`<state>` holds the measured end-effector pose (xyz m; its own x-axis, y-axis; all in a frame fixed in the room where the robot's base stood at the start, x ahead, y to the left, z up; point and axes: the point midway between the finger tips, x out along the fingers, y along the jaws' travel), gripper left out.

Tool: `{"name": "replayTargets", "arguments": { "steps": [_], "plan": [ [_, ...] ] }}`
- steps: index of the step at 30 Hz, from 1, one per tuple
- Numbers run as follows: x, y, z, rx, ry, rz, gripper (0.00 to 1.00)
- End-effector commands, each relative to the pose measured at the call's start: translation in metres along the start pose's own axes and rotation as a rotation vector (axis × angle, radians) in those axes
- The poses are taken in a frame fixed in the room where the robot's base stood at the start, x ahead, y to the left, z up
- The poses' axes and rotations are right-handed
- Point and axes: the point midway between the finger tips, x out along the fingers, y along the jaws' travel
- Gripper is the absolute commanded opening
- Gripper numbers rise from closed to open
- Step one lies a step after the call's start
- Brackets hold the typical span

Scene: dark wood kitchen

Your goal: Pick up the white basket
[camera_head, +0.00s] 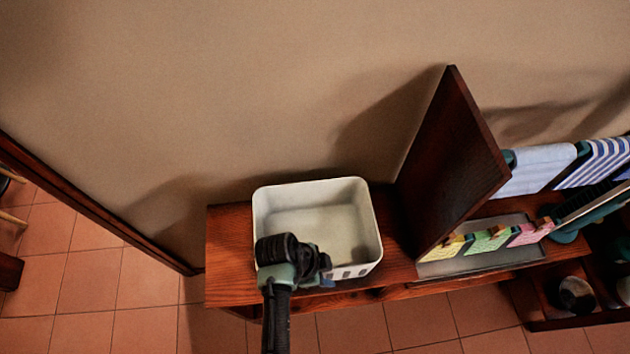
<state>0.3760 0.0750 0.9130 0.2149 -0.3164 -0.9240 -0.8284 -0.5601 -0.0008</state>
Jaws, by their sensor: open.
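The white basket (355,210) is a rectangular open-topped bin with slots along its front side. It stands upright on the left end of a dark wood shelf (232,250) and looks empty. My gripper (318,280) is open at the basket's front left corner, in the camera_head view. My arm covers that corner and part of the front wall. The fingertips are small and partly hidden, so I cannot tell whether they touch the basket.
A dark upright wood panel (450,165) stands right of the basket. Beyond it are a tray (475,262) with coloured cloths or sponges and hanging striped towels (592,162). A beige wall (220,90) is behind. Tiled floor (120,275) is clear at left and front.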

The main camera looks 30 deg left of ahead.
Motion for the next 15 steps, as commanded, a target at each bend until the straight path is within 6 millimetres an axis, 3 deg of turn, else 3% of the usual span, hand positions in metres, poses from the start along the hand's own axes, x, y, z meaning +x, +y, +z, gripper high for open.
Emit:
{"name": "replayTargets", "arguments": {
  "steps": [2, 9, 15],
  "plan": [
    [-0.0001, 0.0, -0.0001, 0.0, 0.0, 0.0, 0.42],
    [-0.0002, 0.0002, -0.0001, 0.0, 0.0, 0.001, 0.01],
    [-0.0001, 0.0004, 0.0, 0.0, 0.0, 0.001, 0.0]
  ]
}}
